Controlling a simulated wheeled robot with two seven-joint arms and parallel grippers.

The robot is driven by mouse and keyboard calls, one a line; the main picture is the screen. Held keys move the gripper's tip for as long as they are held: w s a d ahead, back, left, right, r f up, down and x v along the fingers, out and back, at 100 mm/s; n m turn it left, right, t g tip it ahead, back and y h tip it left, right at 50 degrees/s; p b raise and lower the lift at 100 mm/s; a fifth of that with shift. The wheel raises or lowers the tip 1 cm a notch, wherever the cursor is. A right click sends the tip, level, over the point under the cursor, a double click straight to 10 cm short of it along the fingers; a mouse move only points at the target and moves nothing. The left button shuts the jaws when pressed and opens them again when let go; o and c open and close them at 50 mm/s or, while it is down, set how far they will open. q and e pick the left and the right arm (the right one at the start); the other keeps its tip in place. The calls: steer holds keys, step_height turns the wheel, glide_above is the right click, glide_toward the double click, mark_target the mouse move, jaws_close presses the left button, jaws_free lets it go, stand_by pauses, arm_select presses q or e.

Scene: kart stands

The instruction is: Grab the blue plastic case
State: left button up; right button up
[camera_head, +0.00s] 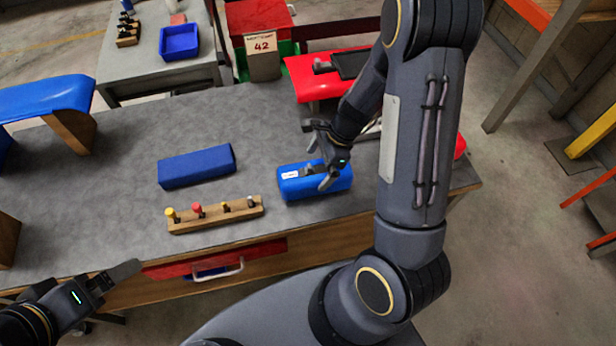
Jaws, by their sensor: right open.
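The blue plastic case (338,184) lies on the grey workbench, near its front edge at the right. It has a white label on its left part and a dark grey handle on top. My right gripper (320,168) is open and points down at the handle, with its fingers at or just above it. I cannot tell whether they touch it. My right forearm and hand hide little of the case. My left gripper (112,281) is at the lower left, in front of the bench and away from the case. Its finger opening is not clear.
A plain blue box (196,166) lies left of the case on the workbench (120,200). A wooden rack (215,213) with several coloured-handled tools stands at the front. A red drawer (215,262) is below. Behind are a red bin (258,18) and a red stand (310,82).

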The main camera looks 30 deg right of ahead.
mark_target(317, 170)
steer(key=x, duration=0.5)
steer(key=shift+s+d+f, duration=0.1)
steer(key=shift+f, duration=0.1)
steer(key=shift+c, duration=0.3)
steer(key=c, duration=1.1)
steer(key=shift+r, duration=0.1)
